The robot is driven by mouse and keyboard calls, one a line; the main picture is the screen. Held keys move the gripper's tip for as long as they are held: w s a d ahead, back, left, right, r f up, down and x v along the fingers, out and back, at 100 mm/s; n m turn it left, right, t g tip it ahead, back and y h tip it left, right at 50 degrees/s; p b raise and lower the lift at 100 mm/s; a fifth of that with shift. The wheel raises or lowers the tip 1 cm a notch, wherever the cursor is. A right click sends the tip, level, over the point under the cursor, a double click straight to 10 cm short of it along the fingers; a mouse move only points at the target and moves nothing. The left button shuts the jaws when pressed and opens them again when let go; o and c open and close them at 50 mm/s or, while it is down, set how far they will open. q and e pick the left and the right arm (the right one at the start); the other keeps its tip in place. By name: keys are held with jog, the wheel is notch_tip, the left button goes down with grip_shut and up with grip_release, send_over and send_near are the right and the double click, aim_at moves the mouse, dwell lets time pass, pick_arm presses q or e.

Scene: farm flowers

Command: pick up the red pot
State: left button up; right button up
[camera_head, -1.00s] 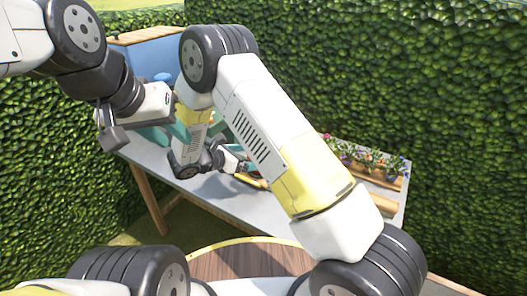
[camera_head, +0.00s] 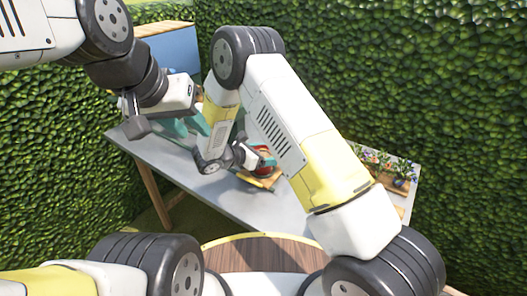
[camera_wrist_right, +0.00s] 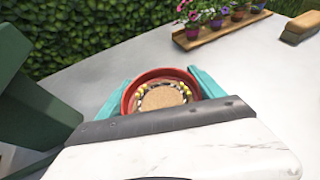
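The red pot (camera_wrist_right: 161,91) sits between the two teal fingers of my right gripper (camera_wrist_right: 162,88) in the right wrist view. It is round, with brown soil and a ring of small yellow and dark dots inside. The fingers lie close along opposite sides of its rim; I cannot tell whether they press on it. In the head view the pot (camera_head: 264,158) shows as a small red patch beside the right gripper, partly hidden by my right arm. My left gripper (camera_head: 186,125) has its teal fingers apart and looks empty, above the table's left part.
The grey table (camera_head: 215,205) stands before a hedge. A wooden tray with potted flowers (camera_wrist_right: 216,27) is at its right end, with a tan block (camera_wrist_right: 300,27) near it. A yellowish wooden piece (camera_head: 262,182) lies below the pot. A blue panel (camera_head: 175,50) stands at the back left.

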jog(key=c, duration=0.8)
jog(key=shift+c, duration=0.2)
jog(key=shift+r, duration=0.15)
